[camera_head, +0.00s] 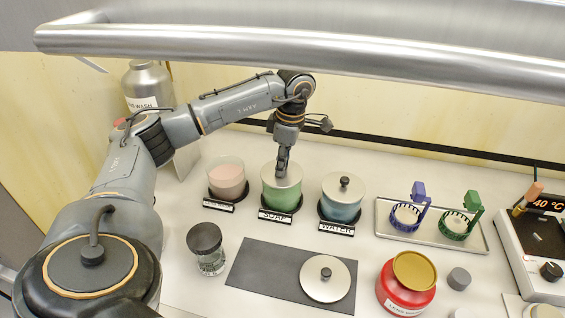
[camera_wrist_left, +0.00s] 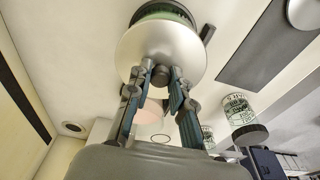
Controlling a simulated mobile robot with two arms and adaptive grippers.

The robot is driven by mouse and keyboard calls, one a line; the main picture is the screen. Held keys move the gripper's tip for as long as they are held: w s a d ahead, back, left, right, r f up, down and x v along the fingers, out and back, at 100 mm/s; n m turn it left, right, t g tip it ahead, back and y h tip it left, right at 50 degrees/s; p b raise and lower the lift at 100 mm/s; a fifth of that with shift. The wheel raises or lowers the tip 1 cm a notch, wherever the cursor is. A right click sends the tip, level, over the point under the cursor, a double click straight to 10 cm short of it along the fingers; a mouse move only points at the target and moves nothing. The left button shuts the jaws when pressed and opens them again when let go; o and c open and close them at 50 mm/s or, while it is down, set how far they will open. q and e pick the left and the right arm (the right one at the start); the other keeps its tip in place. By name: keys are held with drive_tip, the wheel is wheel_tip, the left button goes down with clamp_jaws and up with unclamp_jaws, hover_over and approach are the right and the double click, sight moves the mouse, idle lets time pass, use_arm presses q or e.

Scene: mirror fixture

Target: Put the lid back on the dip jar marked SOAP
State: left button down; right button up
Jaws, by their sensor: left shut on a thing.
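The SOAP jar (camera_head: 281,200) is glass with green liquid and stands in the middle of the row of jars, upright behind its black label (camera_head: 275,216). A round silver lid (camera_head: 283,179) lies level at its mouth; the lid also shows in the left wrist view (camera_wrist_left: 158,45), with the green jar (camera_wrist_left: 165,12) partly hidden beyond it. My left gripper (camera_head: 282,170) points down over the jar, shut on the lid's dark knob (camera_wrist_left: 160,76). I cannot tell whether the lid rests fully on the rim. My right gripper is not in view.
An uncovered pink jar (camera_head: 227,177) stands left, a lidded WATER jar (camera_head: 342,203) close right. Another silver lid (camera_head: 325,285) lies on a dark mat (camera_head: 265,272) in front. A tray (camera_head: 440,247) with two holders and a red jar (camera_head: 401,293) are further right. A metal bar crosses above.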

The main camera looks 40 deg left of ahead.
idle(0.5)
use_arm(q)
drive_tip(key=shift+f, duration=0.15)
idle(1.4)
drive_tip(key=c, duration=0.6)
unclamp_jaws()
drive_tip(key=shift+c, duration=0.2)
drive_tip(key=shift+r+p, duration=2.95)
drive_tip(key=shift+r, duration=0.6)
